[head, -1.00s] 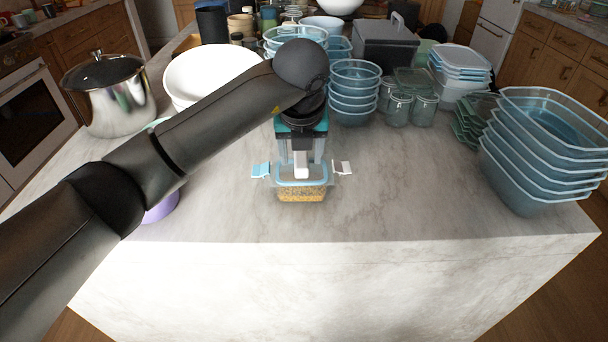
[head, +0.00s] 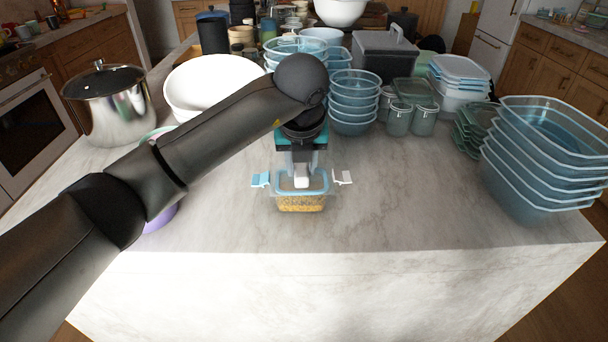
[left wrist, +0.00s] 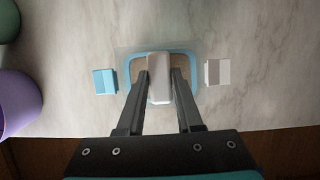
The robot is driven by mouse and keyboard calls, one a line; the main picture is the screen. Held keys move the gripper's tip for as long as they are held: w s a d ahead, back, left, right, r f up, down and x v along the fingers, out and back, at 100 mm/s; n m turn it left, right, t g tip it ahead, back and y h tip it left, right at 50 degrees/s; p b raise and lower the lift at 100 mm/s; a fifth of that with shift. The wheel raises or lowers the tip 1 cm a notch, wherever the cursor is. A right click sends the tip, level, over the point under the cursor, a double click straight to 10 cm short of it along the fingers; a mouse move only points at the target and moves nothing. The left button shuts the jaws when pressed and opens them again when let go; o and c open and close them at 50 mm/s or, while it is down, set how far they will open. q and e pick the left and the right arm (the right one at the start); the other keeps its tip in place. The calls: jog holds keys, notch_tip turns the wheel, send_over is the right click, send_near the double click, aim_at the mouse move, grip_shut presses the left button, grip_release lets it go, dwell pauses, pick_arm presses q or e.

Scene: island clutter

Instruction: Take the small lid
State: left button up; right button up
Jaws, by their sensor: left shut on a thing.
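The small lid (head: 318,190) is clear with a blue rim and a white raised grip in its middle. A blue clip (head: 261,180) and a white clip (head: 343,177) stick out at its sides. It sits over a small clear container (head: 302,204) of yellow-orange grains; I cannot tell whether they touch. My left gripper (head: 301,170) points down from above and is shut on the lid's white grip. In the left wrist view, the fingers (left wrist: 159,88) press on both sides of the white grip, inside the blue rim (left wrist: 192,70). My right gripper is not in view.
A purple cup (head: 160,217) stands left, partly behind my arm. Stacked bowls (head: 352,103), lidded jars (head: 398,119) and blue tubs (head: 535,165) stand behind and right. A steel pot (head: 110,105) and white bowl (head: 205,82) are left. The marble counter (head: 410,215) is clear at front right.

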aim_at(301, 170)
pick_arm(q)
grip_shut()
jog(key=shift+r, duration=0.1)
jog(key=shift+r+p, duration=1.15)
jog(key=shift+r, duration=0.8)
jog(key=shift+f, duration=0.1)
